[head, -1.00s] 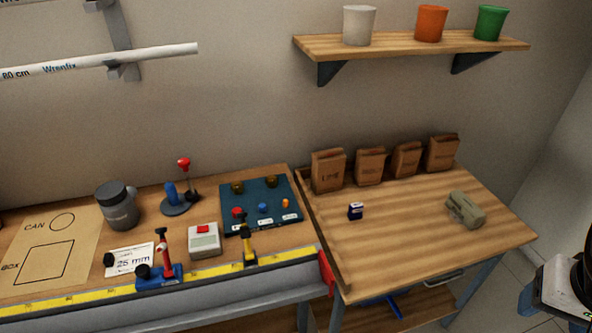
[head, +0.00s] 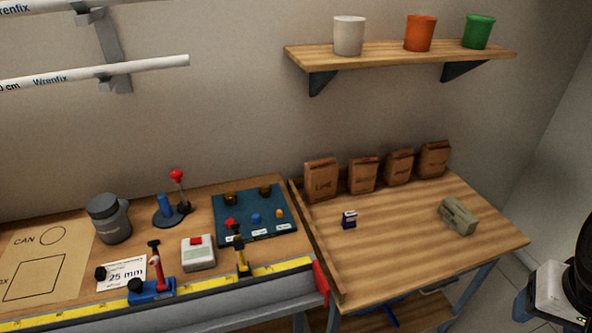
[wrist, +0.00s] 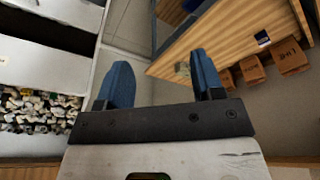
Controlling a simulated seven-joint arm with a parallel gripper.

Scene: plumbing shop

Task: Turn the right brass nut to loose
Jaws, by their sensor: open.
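A dark teal panel (head: 240,213) lies on the left bench in the head view. Two brass nuts sit along its back edge: the left one (head: 231,198) and the right brass nut (head: 265,191). Both are small and dark here, so their turn position cannot be told. In the wrist view my gripper (wrist: 162,80) has two blue fingers spread apart with nothing between them. It is well away from the panel, which the wrist view does not show.
The panel's front has red, blue and orange knobs with labels. A yellow-black clamp (head: 241,256) and a grey box with a red button (head: 198,253) stand nearby. Paper bags (head: 362,175) line the back of the right bench (head: 400,235). A shelf (head: 400,54) hangs above.

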